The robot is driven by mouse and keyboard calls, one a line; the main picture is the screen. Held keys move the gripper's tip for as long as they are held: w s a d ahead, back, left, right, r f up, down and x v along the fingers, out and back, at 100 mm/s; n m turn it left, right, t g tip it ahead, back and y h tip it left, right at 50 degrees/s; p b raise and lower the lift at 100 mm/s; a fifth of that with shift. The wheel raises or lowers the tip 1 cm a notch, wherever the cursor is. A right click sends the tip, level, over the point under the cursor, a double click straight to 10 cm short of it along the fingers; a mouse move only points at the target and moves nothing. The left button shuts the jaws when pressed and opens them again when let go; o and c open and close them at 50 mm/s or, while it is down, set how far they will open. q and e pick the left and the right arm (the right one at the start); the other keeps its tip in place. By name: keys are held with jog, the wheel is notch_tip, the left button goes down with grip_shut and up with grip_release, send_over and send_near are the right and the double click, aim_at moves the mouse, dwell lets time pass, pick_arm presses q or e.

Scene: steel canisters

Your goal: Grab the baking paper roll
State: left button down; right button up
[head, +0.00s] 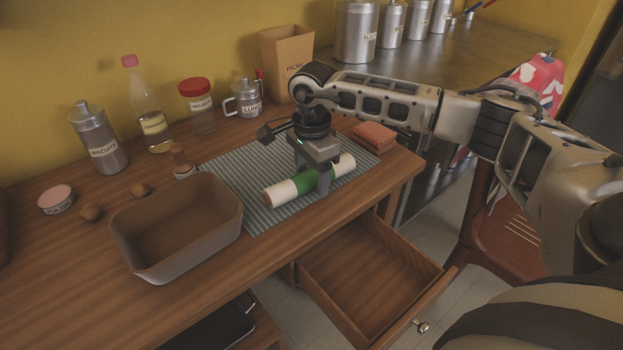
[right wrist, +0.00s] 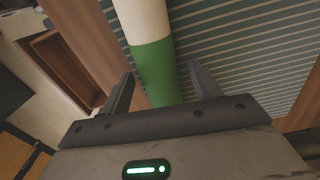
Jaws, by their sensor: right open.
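The baking paper roll (head: 283,192), a white cylinder with a green band, lies on the striped mat (head: 222,164) near the table's front edge. My right gripper (head: 311,184) is over the roll from above, its fingers around the green part. In the right wrist view the roll (right wrist: 152,62) runs between the two open fingers (right wrist: 160,88), with gaps beside it. The part of the roll under the gripper body is hidden. My left gripper does not show.
An empty grey bin (head: 180,262) stands left of the mat. An open drawer (head: 362,262) juts out below the table edge. Orange folded cloths (head: 373,137) lie right of the mat. Canisters, a bottle (head: 148,112) and a paper box (head: 286,56) stand along the wall.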

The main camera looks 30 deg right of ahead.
jog(key=shift+f, duration=0.15)
jog(key=c, duration=1.1)
